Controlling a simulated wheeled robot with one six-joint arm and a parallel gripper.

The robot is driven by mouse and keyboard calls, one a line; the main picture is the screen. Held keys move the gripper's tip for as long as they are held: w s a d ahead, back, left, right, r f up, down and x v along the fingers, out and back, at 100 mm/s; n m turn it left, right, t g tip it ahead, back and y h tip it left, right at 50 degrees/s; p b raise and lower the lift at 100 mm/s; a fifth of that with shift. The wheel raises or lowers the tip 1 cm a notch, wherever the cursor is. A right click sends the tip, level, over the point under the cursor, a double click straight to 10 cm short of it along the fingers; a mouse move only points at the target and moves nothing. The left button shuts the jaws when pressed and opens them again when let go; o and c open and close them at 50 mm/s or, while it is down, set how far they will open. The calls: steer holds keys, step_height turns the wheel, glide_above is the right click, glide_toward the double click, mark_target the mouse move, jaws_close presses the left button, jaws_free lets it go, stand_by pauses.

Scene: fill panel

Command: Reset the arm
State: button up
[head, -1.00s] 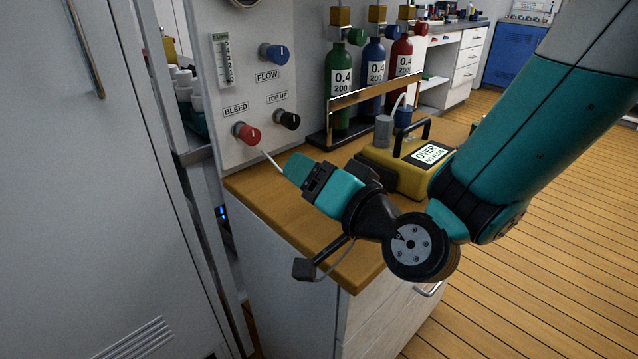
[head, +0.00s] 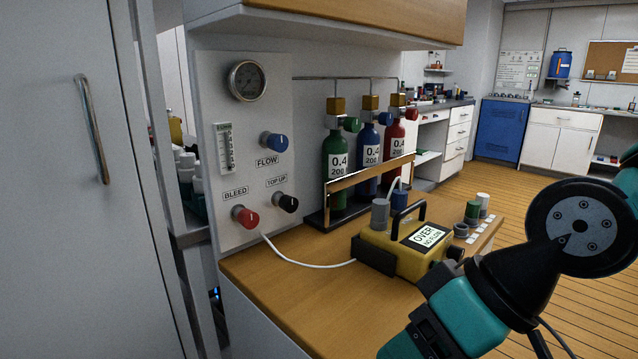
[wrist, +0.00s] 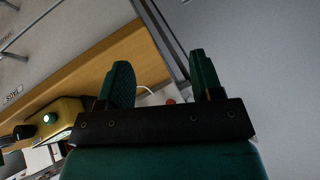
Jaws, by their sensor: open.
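My gripper (wrist: 162,80) is open and empty in the wrist view, its two dark green fingers apart. In the head view my gripper (head: 396,347) is at the bottom edge, pointing down and left, with the fingers partly cut off. My teal arm with its black wrist comes in from the right edge. The gripper is in front of the yellow meter (head: 412,258) in the picture and seems clear of it. The white panel (head: 215,110) has a red BLEED knob (head: 246,216), a black TOP UP knob (head: 286,203) and a blue FLOW knob (head: 273,143).
The wooden counter (head: 265,290) carries the meter, with a white hose (head: 300,263) running to the BLEED knob. Green, blue and red bottles (head: 338,165) stand behind a rail. A grey cabinet door (head: 60,220) is at the left. Open floor (head: 500,205) lies at the right.

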steer(key=s+d+g+h, duration=0.1)
steer(key=s+d+h, duration=0.15)
steer(key=d, duration=0.25)
step_height(320, 180, up, 20)
steer(key=s+p, duration=0.1)
steer(key=p, duration=1.8)
steer(key=shift+s+d+p, duration=0.2)
steer(key=shift+s+p, duration=0.05)
steer(key=shift+p, duration=0.05)
